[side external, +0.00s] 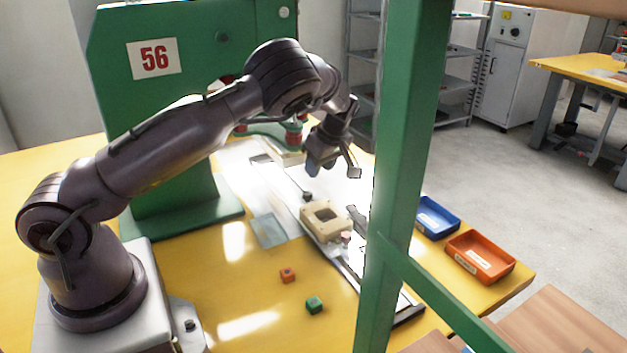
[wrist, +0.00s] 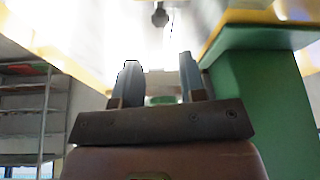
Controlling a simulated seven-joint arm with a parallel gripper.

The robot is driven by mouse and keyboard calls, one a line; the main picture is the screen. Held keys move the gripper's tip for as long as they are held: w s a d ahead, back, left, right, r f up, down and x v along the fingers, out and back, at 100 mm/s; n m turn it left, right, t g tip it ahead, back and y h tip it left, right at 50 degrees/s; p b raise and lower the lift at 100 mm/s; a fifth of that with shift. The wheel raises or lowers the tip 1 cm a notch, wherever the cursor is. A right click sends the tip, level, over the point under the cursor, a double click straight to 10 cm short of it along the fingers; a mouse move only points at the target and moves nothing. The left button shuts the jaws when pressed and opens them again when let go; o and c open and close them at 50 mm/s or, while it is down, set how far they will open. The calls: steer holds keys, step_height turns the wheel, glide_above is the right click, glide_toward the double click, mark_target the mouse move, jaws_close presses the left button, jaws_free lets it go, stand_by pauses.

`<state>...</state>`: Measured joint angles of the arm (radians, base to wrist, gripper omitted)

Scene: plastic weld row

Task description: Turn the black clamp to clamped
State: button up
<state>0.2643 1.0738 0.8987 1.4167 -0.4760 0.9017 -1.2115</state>
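The black clamp (side external: 307,196) looks like a small dark knob on the light rail, just behind the beige block, in the side view. A dark knob that looks like the same clamp (wrist: 160,15) shows at the top of the wrist view, beyond the fingertips. Its exact turn cannot be told. My gripper (side external: 314,170) hangs above the rail, close to the clamp but apart from it. In the wrist view my gripper (wrist: 158,75) has its two blue-grey fingers spread with an empty gap between them.
A beige block (side external: 325,219) with a square opening sits on the rail. The green machine (side external: 150,110) stands behind my arm, and a green post (side external: 398,150) rises in front. An orange cube (side external: 288,275), green cube (side external: 314,305), blue tray (side external: 437,218) and orange tray (side external: 480,258) are on the yellow table.

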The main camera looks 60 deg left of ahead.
steer(key=shift+v, duration=1.75)
steer(key=s+d+r+m+t+h, duration=0.1)
steer(key=s+d+r+m+t, duration=0.1)
steer(key=s+d+r+m, duration=0.4)
steer(key=s+d+r+m+t+h, duration=0.2)
steer(key=s+d+r+m, duration=0.4)
steer(key=s, duration=0.5)
steer(key=s+d+r+m+t+h, duration=0.1)
steer(key=s+d+r+m+t, duration=0.1)
steer(key=s+d+r+m, duration=0.4)
steer(key=s+m, duration=0.2)
steer(key=s, duration=0.1)
steer(key=shift+s+r+t, duration=0.2)
steer(key=shift+s+t, duration=0.1)
steer(key=shift+s, duration=0.05)
